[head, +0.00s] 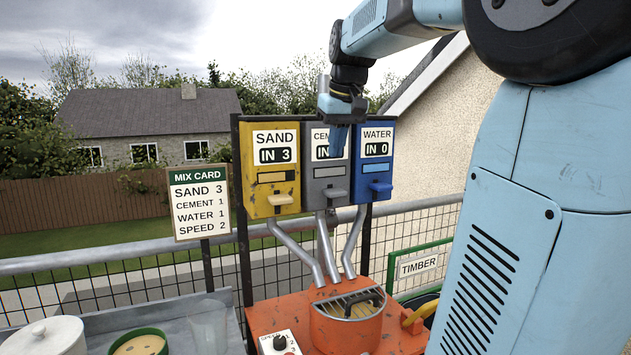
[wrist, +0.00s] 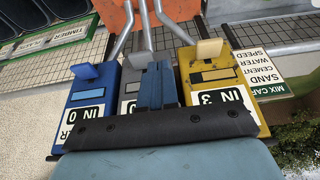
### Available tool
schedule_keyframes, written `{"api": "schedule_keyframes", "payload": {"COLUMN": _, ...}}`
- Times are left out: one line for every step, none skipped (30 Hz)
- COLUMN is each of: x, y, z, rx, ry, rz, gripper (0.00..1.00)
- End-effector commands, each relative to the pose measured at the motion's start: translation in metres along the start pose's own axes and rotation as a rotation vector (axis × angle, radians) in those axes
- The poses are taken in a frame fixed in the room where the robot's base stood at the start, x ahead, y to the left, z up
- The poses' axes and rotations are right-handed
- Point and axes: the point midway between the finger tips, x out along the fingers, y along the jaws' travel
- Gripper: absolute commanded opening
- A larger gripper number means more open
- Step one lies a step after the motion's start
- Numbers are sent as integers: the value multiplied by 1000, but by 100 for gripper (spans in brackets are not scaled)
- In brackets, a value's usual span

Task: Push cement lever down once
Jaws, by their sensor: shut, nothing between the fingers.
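The grey cement dispenser (head: 322,172) stands between the yellow sand and blue water dispensers. Its grey lever (head: 336,192) sticks out low on the front; in the wrist view the lever (wrist: 138,60) lies beside my fingers. My gripper (head: 338,152) points down in front of the cement dispenser's upper part, above the lever and apart from it in the head view. Its blue fingers are together and empty, and they also show in the wrist view (wrist: 160,68). They hide part of the cement label and its counter number.
The sand dispenser (head: 270,190) reads IN 3 and the water dispenser (head: 376,165) reads IN 0. Pipes run down to an orange mixer (head: 345,330). The mix card (head: 200,203) lists sand 3, cement 1, water 1, speed 2. A railing (head: 120,253) runs behind.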

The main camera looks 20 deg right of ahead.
Motion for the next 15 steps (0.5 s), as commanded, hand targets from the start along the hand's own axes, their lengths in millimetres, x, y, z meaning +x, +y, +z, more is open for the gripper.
{"api": "schedule_keyframes", "payload": {"x": -1, "y": 7, "z": -11, "rx": 2, "ry": -6, "rz": 0, "gripper": 0}}
{"api": "schedule_keyframes", "payload": {"x": -2, "y": 10, "z": -16, "rx": 1, "ry": -9, "rz": 0, "gripper": 0}}
{"api": "schedule_keyframes", "payload": {"x": -3, "y": 15, "z": -23, "rx": 1, "ry": -16, "rz": -2, "gripper": 0}}
{"api": "schedule_keyframes", "payload": {"x": -4, "y": 19, "z": -28, "rx": 1, "ry": -18, "rz": -2, "gripper": 0}}
{"api": "schedule_keyframes", "payload": {"x": -5, "y": 23, "z": -33, "rx": 1, "ry": -22, "rz": -2, "gripper": 0}}
{"api": "schedule_keyframes", "payload": {"x": -6, "y": 27, "z": -39, "rx": -1, "ry": -26, "rz": -3, "gripper": 0}}
{"api": "schedule_keyframes", "payload": {"x": -6, "y": 30, "z": -43, "rx": -2, "ry": -29, "rz": -3, "gripper": 0}}
{"api": "schedule_keyframes", "payload": {"x": -7, "y": 33, "z": -47, "rx": -2, "ry": -32, "rz": -4, "gripper": 0}}
{"api": "schedule_keyframes", "payload": {"x": -8, "y": 36, "z": -52, "rx": -3, "ry": -35, "rz": -4, "gripper": 0}}
{"api": "schedule_keyframes", "payload": {"x": -8, "y": 39, "z": -55, "rx": -3, "ry": -38, "rz": -4, "gripper": 0}}
{"api": "schedule_keyframes", "payload": {"x": -8, "y": 41, "z": -58, "rx": -4, "ry": -41, "rz": -5, "gripper": 0}}
{"api": "schedule_keyframes", "payload": {"x": -9, "y": 44, "z": -61, "rx": -5, "ry": -42, "rz": -4, "gripper": 0}}
{"api": "schedule_keyframes", "payload": {"x": -9, "y": 46, "z": -63, "rx": -5, "ry": -43, "rz": -5, "gripper": 0}}
{"api": "schedule_keyframes", "payload": {"x": -9, "y": 47, "z": -64, "rx": -6, "ry": -45, "rz": -5, "gripper": 0}}
{"api": "schedule_keyframes", "payload": {"x": -9, "y": 48, "z": -66, "rx": -6, "ry": -46, "rz": -5, "gripper": 0}}
